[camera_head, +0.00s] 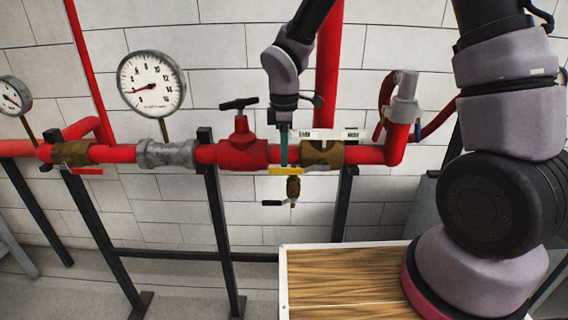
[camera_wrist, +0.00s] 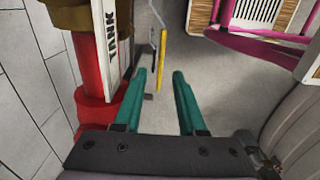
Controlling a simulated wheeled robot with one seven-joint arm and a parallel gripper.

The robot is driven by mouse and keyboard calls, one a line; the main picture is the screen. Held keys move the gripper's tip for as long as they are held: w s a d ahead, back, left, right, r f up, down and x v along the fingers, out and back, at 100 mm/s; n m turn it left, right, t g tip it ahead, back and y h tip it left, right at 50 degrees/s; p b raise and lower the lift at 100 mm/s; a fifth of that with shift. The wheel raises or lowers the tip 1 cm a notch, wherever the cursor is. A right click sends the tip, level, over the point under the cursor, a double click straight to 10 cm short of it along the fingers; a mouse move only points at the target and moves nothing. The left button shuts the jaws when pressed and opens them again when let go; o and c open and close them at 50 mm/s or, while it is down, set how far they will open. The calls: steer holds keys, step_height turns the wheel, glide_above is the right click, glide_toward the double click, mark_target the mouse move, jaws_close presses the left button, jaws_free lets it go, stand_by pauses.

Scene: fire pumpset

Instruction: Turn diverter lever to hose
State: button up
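The diverter is a brass valve body (camera_head: 322,152) on the red pipe, with a white label plate (camera_head: 328,134) above it. In the wrist view the plate (camera_wrist: 110,35) reads "TANK". The yellow lever (camera_head: 286,171) points left, roughly level, below the pipe. My gripper (camera_head: 284,150) points down in front of the pipe. Its two teal fingers (camera_wrist: 158,73) are apart with nothing held. Contact with the lever cannot be told.
A red gate valve (camera_head: 242,148) with a black handle stands left of my gripper. A small brass drain valve (camera_head: 293,187) hangs below the lever. Black stands (camera_head: 220,230) carry the pipe. A wooden-topped box (camera_head: 340,280) sits in front, lower right. Gauges (camera_head: 151,83) are at left.

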mark_target(298, 169)
steer(key=shift+f, duration=1.7)
jaws_close()
